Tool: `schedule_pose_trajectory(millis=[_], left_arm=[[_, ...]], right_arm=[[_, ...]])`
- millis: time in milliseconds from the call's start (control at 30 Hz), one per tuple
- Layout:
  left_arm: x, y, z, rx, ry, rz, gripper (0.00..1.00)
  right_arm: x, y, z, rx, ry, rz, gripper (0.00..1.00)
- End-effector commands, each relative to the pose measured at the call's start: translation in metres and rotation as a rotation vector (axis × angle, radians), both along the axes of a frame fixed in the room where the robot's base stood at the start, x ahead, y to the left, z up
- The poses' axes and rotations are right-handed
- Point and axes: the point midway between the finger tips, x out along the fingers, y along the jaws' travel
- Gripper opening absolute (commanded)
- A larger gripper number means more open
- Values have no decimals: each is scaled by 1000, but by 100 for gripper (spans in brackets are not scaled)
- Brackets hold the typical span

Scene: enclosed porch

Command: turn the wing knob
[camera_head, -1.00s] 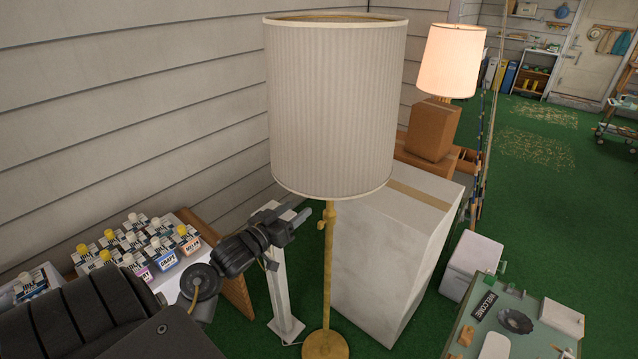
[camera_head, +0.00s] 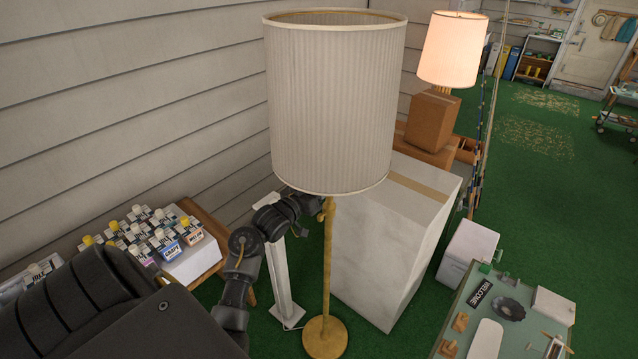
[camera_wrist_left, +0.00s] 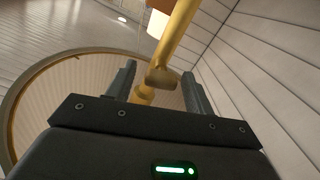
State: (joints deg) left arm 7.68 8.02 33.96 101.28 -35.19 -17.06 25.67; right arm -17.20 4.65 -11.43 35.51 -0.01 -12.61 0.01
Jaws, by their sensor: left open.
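The floor lamp has a pleated cream shade (camera_head: 335,110) and a brass stem (camera_head: 327,275) on a round base (camera_head: 325,338). The wing knob (camera_head: 321,215) is a small brass piece on the stem just below the shade. In the left wrist view the knob (camera_wrist_left: 161,77) shows close up, between the fingers of my left gripper (camera_wrist_left: 160,73). The fingers are apart, one on each side of it, and I cannot tell if either touches. In the head view the shade's lower edge hides my left fingertips. My right gripper is not in view.
A white box (camera_head: 385,235) stands behind the stem at right. A white post (camera_head: 283,275) is close at left, near my arm. Paint bottles (camera_head: 165,240) crowd a small table at left. A green table (camera_head: 475,300) holds several items. Green floor lies open at far right.

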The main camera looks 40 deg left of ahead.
Motion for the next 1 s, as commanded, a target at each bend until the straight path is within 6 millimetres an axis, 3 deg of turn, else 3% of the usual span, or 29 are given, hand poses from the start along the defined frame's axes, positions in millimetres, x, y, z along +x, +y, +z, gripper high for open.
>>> schedule_pose_trajectory(millis=[233, 600, 1000], left_arm=[[1, 0, 0, 0, 0, 0, 53], [1, 0, 0, 1, 1, 0, 8], [0, 0, -2, 98, 4, -1, 8]], right_arm=[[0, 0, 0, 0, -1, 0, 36], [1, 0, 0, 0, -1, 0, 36], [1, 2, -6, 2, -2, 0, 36]])
